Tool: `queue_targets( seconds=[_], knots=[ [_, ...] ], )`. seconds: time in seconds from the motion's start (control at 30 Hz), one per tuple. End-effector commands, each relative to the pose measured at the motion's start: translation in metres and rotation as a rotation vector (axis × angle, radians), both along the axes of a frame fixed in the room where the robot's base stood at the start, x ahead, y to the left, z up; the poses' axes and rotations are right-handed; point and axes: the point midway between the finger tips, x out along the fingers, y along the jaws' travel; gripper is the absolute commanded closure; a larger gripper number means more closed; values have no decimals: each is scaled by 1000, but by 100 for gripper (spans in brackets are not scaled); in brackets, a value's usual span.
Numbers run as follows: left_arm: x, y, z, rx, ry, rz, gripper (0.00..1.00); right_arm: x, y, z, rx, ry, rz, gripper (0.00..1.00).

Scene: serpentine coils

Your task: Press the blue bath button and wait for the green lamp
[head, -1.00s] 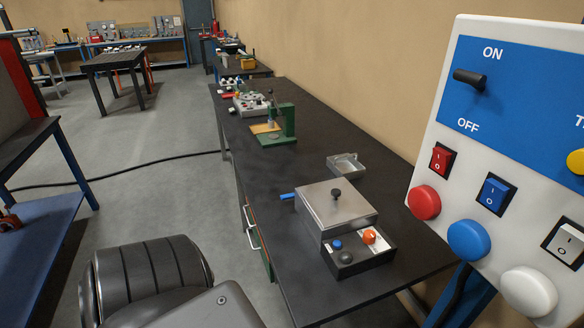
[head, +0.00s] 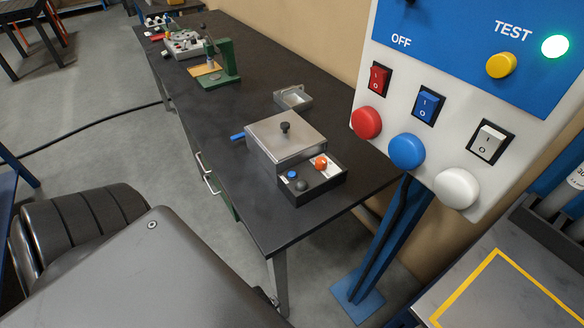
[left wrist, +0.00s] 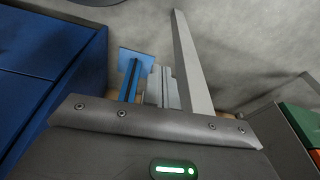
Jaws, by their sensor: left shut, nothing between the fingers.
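The bath (head: 284,148) is a square metal box with a closed lid and black knob, standing on the dark bench. On its front control box are a blue button (head: 292,175), an orange knob (head: 321,162) and a dark, unlit dome (head: 303,184). Nothing touches the blue button. My left gripper (left wrist: 161,72) shows in the left wrist view, its fingers shut and empty, above the floor. The left wrist view does not show the bath button. My right gripper is in neither view.
A white and blue control panel (head: 403,182) stands at right on a blue post, with large coloured buttons, switches and a glowing green lamp (head: 555,46). A small metal tray (head: 293,97) and a green press (head: 228,64) stand on the bench (head: 235,125). A yellow-marked surface (head: 440,316) is lower right.

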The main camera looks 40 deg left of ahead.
Motion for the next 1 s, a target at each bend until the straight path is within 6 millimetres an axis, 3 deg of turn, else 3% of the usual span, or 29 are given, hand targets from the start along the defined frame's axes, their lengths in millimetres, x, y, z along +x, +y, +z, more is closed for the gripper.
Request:
queue_targets(
  seconds=[0.03,0.2,0.37,0.47,0.67,0.77,0.87,0.9,1.0],
  knots=[
    [12,-2,36,-3,-24,3,100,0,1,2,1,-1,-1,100],
    [24,-3,135,-6,-60,9,100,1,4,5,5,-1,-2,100],
    [21,-1,203,-4,-90,7,100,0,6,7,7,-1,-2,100],
    [29,4,243,29,-147,-80,100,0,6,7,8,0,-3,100],
    [101,10,290,275,-383,-615,100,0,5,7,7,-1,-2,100],
    [145,11,314,477,-505,-970,100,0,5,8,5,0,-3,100],
    [195,14,349,796,-613,-1444,100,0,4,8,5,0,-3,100],
    [213,17,364,962,-635,-1672,100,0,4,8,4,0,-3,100],
    [247,35,396,1375,-577,-2220,100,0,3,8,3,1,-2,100]
  ],
)
